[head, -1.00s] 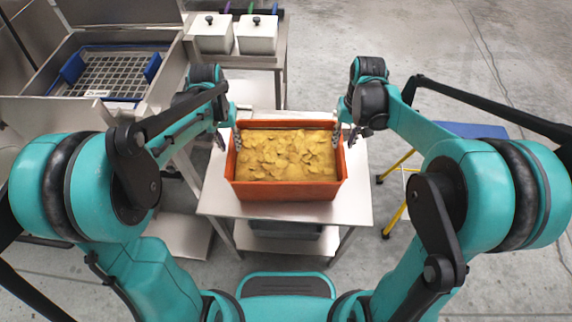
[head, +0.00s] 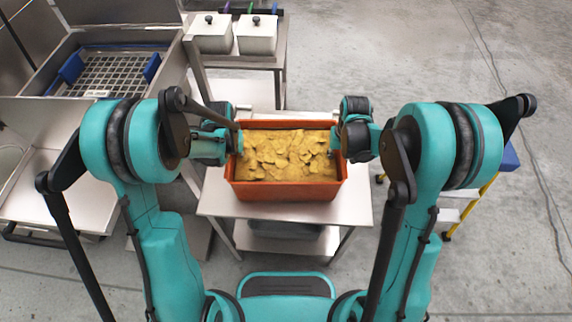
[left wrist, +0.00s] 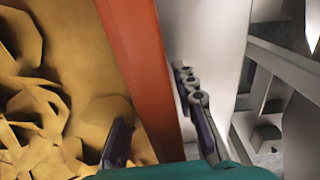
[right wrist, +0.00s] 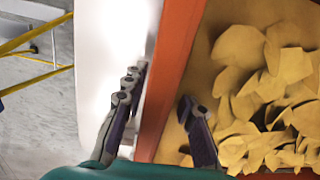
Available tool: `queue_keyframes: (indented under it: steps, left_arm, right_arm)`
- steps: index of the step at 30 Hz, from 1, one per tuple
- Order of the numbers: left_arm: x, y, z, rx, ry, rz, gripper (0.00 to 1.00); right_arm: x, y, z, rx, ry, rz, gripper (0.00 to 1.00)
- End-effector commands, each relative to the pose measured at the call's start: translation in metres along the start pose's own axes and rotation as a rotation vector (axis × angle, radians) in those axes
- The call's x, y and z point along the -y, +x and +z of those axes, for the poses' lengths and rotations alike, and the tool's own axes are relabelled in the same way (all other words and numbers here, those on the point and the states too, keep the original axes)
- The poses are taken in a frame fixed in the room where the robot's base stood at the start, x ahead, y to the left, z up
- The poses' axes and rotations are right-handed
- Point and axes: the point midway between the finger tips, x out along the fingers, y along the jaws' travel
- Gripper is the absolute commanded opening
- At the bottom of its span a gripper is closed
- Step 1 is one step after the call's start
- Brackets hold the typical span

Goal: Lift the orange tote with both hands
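The orange tote (head: 288,190) sits on a steel table, filled with yellow chip-like pieces (head: 285,155). My left gripper (head: 238,142) is at the tote's left wall. In the left wrist view, its fingers (left wrist: 160,130) straddle the orange wall (left wrist: 140,65), one inside and one outside, with gaps on both sides. My right gripper (head: 336,142) is at the right wall. In the right wrist view, its fingers (right wrist: 160,125) straddle that wall (right wrist: 176,65) the same way, apart from it. Both grippers are open. In the head view the fingertips are mostly hidden.
The steel table (head: 350,205) has bare top around the tote. White lidded bins (head: 257,40) stand on a counter behind. A fryer-like basin with a grid (head: 110,75) is at the left. A yellow-legged step stool (head: 470,200) stands at the right.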

Motion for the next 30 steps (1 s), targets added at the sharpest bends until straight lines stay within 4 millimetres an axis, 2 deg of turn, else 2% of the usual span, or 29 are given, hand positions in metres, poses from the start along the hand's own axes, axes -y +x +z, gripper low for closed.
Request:
queue_keyframes:
  steps: [9, 11, 12, 13, 30]
  left_arm:
    - [-0.0001, 0.0021, -0.0001, 0.000, 0.000, 0.000, 0.28]
    - [0.0000, 0.0021, -0.0001, 0.000, 0.000, 0.000, 0.14]
    - [0.0000, 0.0020, -0.0001, 0.000, 0.000, 0.000, 0.04]
    - [-0.0001, 0.0020, -0.0001, 0.000, 0.000, 0.000, 0.00]
    - [-0.0011, -0.0023, 0.0000, 0.000, 0.001, 0.002, 0.00]
  right_arm:
    - [0.0000, 0.0021, 0.0003, 0.000, 0.000, 0.000, 0.28]
    - [0.0000, 0.0021, 0.0003, 0.000, 0.000, 0.000, 0.14]
    - [0.0000, 0.0021, 0.0003, 0.000, 0.000, 0.000, 0.04]
    - [0.0000, 0.0020, 0.0003, 0.000, 0.000, 0.000, 0.00]
    - [-0.0002, -0.0018, 0.0002, 0.000, 0.000, 0.003, 0.00]
